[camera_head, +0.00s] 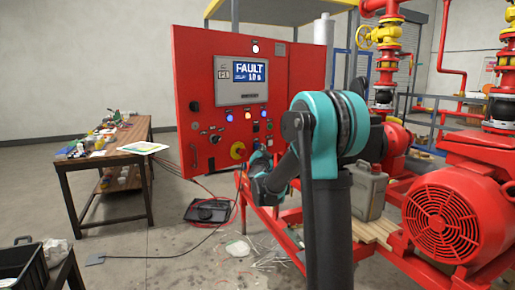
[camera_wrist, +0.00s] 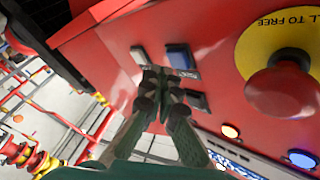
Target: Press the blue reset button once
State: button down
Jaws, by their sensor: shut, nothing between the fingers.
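The blue rectangular button (camera_wrist: 179,56) is on the red control panel (camera_head: 205,60), beside a white button (camera_wrist: 140,56) and a dark button (camera_wrist: 197,100). My gripper (camera_wrist: 163,75) is shut and empty, its fingertips at the near edge of the blue button in the wrist view. They overlap that edge; I cannot tell whether they touch it. In the head view my arm reaches to the panel's lower right and my gripper's fingertips are hard to make out. The panel's screen (camera_head: 250,71) reads FAULT.
A red mushroom button (camera_wrist: 282,90) on a yellow disc stands right of the fingers in the wrist view. Lit lamps, one warm (camera_wrist: 230,131) and one blue (camera_wrist: 302,158), are below it. A cluttered wooden workbench (camera_head: 72,163) is left; red pump motors (camera_head: 445,215) are right.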

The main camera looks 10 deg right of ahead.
jog(key=shift+w+a, duration=0.1)
dwell(0.4)
jog(key=shift+w+a, duration=0.15)
jog(key=shift+w, duration=0.1)
jog(key=shift+w+a, duration=0.25)
jog(key=shift+w, duration=0.1)
dwell(0.8)
jog(key=shift+s, duration=0.1)
jog(key=shift+s+d, duration=0.5)
jog(key=shift+s, duration=0.1)
dwell(0.3)
jog(key=s+d, duration=0.2)
jog(key=s, duration=0.2)
jog(key=shift+s+d, duration=0.1)
jog(key=shift+d, duration=0.3)
dwell(0.5)
